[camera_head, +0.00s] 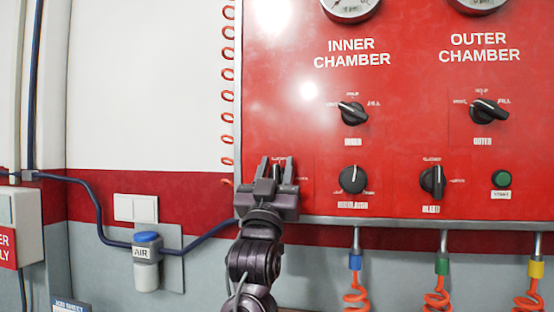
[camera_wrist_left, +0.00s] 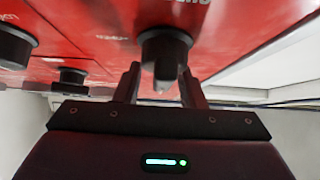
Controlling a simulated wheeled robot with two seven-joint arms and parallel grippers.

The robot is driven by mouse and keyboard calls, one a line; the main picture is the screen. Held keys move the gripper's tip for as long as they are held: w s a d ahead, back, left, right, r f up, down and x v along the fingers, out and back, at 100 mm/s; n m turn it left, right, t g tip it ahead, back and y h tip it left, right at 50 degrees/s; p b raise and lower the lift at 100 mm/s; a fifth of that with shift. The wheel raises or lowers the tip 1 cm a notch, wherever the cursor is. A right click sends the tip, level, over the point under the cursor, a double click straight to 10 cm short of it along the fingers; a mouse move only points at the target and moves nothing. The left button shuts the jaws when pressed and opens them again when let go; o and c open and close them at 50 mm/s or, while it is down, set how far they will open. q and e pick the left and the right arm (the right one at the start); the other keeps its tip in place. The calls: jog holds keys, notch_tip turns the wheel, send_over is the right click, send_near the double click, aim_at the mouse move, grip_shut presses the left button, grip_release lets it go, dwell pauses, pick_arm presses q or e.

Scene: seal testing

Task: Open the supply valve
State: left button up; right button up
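The red control panel (camera_head: 400,190) carries several black rotary knobs. The supply valve appears to be the lower-left knob, mostly hidden behind my left gripper (camera_head: 276,163) in the head view; its label is not readable. In the left wrist view a black knob (camera_wrist_left: 165,48) stands out from the red panel just ahead of my left gripper (camera_wrist_left: 160,80). The two fingers are apart, one on each side of the knob, with gaps visible beside it. Contact cannot be seen. My right gripper is not in view.
To the right are the ventilator knob (camera_head: 353,179), another knob (camera_head: 432,181) and a green button (camera_head: 502,178). The inner (camera_head: 352,113) and outer (camera_head: 488,111) chamber knobs sit above. Orange coiled hoses (camera_head: 356,300) hang below. A blue-capped air unit (camera_head: 147,262) is on the left wall.

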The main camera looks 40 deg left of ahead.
pick_arm(q)
jog(key=shift+a+r, duration=0.1)
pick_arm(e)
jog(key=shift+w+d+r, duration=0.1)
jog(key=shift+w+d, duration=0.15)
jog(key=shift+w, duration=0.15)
pick_arm(q)
grip_shut()
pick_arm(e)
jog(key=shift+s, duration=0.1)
